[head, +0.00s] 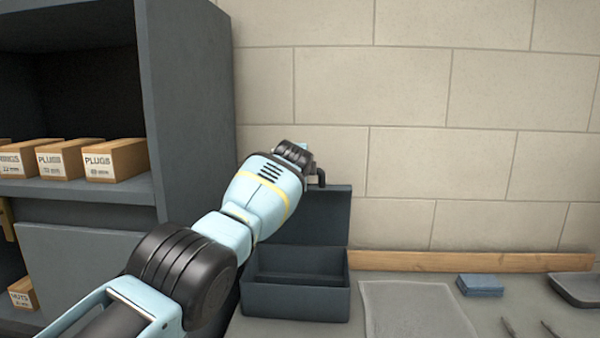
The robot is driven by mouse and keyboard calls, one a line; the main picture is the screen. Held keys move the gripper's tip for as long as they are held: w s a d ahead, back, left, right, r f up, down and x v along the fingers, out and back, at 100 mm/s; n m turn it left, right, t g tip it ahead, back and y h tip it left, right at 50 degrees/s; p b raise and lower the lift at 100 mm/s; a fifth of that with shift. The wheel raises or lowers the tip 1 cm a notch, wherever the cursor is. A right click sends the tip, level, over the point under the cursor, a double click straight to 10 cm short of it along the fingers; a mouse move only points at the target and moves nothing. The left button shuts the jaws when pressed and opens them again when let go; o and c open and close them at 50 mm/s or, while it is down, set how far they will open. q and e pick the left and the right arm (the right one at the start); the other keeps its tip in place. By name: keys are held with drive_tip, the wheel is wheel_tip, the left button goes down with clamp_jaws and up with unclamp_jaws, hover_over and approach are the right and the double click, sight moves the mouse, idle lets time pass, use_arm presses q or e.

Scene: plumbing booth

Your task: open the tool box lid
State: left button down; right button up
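The dark grey tool box (297,302) stands on the worktop, close to the shelf unit. Its lid (332,222) stands up at the back, so the box is open and its dark inside shows. My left arm comes in from the lower left and reaches over the box to the lid's top edge. My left gripper (315,181) is at that edge, mostly hidden behind my wrist. I cannot tell whether its fingers touch or hold the lid. My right gripper is not in view.
A grey shelf unit (190,110) with cartons of plugs (115,160) stands at the left. A pale mat (415,310), blue pads (480,285) and a grey tray (580,289) lie right of the box. A wooden strip (470,261) runs along the block wall behind.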

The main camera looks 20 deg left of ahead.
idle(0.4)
use_arm(q)
drive_tip(key=c, duration=1.4)
unclamp_jaws()
